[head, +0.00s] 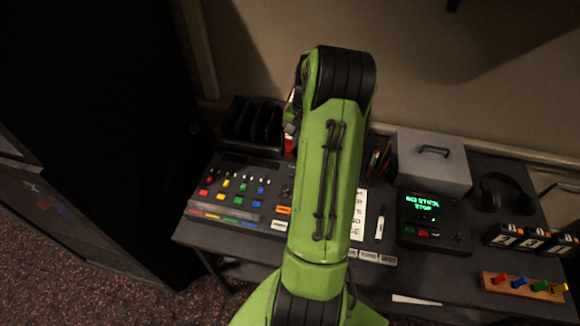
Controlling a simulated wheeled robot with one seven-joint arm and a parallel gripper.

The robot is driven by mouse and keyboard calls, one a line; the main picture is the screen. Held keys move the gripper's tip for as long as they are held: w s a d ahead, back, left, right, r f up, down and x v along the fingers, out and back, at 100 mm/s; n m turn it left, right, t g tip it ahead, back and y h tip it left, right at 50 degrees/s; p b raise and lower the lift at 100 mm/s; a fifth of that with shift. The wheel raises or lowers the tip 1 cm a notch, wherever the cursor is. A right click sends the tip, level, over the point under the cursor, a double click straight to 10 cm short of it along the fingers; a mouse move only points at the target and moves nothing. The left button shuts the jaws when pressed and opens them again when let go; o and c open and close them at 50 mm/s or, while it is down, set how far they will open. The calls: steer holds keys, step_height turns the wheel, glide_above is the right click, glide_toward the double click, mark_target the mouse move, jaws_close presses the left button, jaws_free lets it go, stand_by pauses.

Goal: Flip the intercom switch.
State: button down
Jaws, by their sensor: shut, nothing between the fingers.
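No switch can be made out as the intercom switch; labels are too small to read, and my arm covers the middle of the desk. The mixing panel (230,217) at the left carries rows of red, yellow, green, white and blue controls. An orange-labelled piece (284,210) sits at its right edge, beside my arm. A black box with a green lit display (421,208) stands right of my arm, with small red and green buttons. My green arm reaches up over the desk, and its end is hidden behind its own upper link, so my gripper does not show.
A grey box with a handle (433,165), headphones (503,193), numbered black blocks (527,240) and a wooden peg board (523,287) stand at the right. A black rack (252,122) stands at the back left. A white marker (380,227) lies right of my arm.

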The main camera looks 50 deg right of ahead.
mark_target(291, 176)
steer(key=f, duration=0.4)
steer(key=w+f+b, duration=0.1)
steer(key=f, duration=0.9)
steer(key=shift+w+a+b, duration=0.25)
steer(key=shift+a+b, duration=0.05)
steer(key=shift+b, duration=0.1)
steer(key=shift+w+a+f, duration=0.1)
steer(key=shift+f, duration=0.1)
steer(key=shift+a+f+g, duration=0.1)
steer(key=shift+g, duration=0.2)
steer(key=shift+s+d, duration=0.3)
steer(key=shift+s, duration=0.65)
steer(key=shift+r, duration=0.35)
step_height(291, 176, up, 14)
steer(key=p, duration=0.3)
steer(key=shift+s+d+f, duration=0.15)
steer(key=shift+s+d, duration=0.1)
